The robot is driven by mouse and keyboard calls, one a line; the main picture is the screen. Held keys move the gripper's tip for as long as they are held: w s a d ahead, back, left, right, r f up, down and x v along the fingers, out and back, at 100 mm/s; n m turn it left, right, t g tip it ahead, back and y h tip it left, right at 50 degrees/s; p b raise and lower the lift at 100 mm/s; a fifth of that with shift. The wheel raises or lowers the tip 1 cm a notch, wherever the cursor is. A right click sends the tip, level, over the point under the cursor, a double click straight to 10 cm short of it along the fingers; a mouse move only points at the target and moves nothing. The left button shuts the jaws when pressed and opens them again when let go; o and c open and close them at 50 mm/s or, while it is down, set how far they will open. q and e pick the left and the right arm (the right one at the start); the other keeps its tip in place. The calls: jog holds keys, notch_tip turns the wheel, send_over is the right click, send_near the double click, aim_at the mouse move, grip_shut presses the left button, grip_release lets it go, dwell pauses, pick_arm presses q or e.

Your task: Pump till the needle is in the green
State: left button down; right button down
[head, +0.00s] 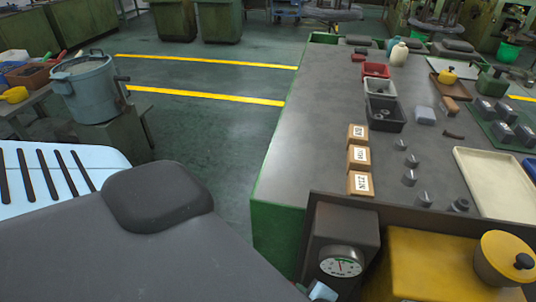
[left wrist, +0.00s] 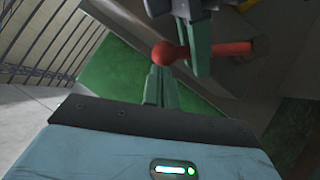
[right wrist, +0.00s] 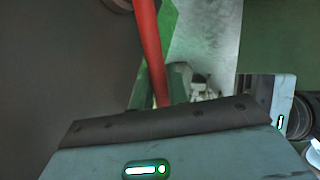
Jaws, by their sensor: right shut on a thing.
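The pressure gauge (head: 342,262) faces me on a dark box at the bottom of the head view. Its dial is white; the needle's exact position and any green zone are too small to read. In the right wrist view my right gripper (right wrist: 163,92) is shut on a red lever (right wrist: 148,45). In the left wrist view this lever (left wrist: 232,48) lies across with a round red end, and green fingers cross it. Neither gripper shows clearly in the head view.
A yellow machine (head: 430,270) with a round yellow cap (head: 505,258) stands right of the gauge. Behind it a grey workbench (head: 315,120) carries labelled wooden blocks (head: 360,183), small metal parts, bins and a cream tray (head: 495,180). A blue pot (head: 85,85) stands at left.

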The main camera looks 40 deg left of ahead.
jog(key=c, duration=1.4)
grip_release()
jog(key=shift+s+a+f, duration=0.1)
jog(key=shift+s+f, duration=0.05)
jog(key=shift+s, duration=0.2)
pick_arm(q)
jog(key=shift+w+d+r, duration=0.25)
jog(key=shift+d+r, duration=0.1)
jog(key=shift+d, duration=0.05)
pick_arm(e)
jog(key=shift+w, duration=0.1)
jog(key=shift+r, duration=0.45)
jog(key=shift+d+r, duration=0.25)
jog(key=shift+d, duration=0.15)
pick_arm(q)
jog(key=shift+a+f, duration=0.25)
pick_arm(e)
jog(key=shift+v, duration=3.35)
jog(key=shift+s+d+f, duration=0.1)
jog(key=shift+s+f, duration=0.1)
